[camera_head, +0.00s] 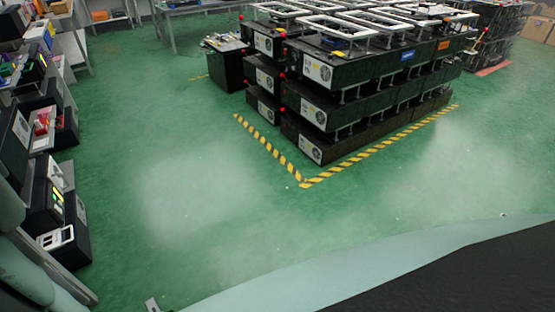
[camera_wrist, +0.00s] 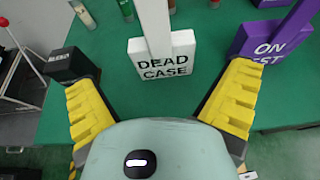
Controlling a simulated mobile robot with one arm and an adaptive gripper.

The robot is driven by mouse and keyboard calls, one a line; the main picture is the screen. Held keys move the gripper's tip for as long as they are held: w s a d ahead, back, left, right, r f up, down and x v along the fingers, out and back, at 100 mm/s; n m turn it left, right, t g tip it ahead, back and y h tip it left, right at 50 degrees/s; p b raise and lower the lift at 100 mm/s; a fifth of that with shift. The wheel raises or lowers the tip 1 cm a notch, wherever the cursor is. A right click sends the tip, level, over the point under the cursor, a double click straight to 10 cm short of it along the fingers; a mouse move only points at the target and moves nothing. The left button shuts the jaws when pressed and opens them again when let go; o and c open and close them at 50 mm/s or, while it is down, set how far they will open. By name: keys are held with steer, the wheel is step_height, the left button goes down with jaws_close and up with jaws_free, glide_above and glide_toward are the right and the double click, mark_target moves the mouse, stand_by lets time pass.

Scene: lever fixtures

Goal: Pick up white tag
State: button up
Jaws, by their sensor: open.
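The white tag (camera_wrist: 163,69) stands on a green surface in the wrist view, near the middle. It has a flat upright stem rising from a block marked "DEAD CASE". My gripper (camera_wrist: 160,82) has two yellow ribbed fingers spread wide, one on each side of the picture. The tag shows beyond and between the fingers, and nothing is held. I cannot make out the tag or the gripper in the head view.
A purple tag (camera_wrist: 262,45) marked "ON TEST" stands right of the white tag, partly behind the right finger. A dark block (camera_wrist: 70,64) is by the left finger. Small cylinders (camera_wrist: 83,14) lie behind. Stacked black cases (camera_head: 345,75) stand on the open green floor.

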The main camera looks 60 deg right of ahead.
steer(key=shift+r+x, duration=0.1)
steer(key=shift+x, duration=0.8)
steer(key=shift+r+x, duration=0.15)
steer(key=shift+x, duration=1.65)
steer(key=shift+w, duration=0.1)
steer(key=shift+d, duration=0.1)
steer(key=c, duration=1.1)
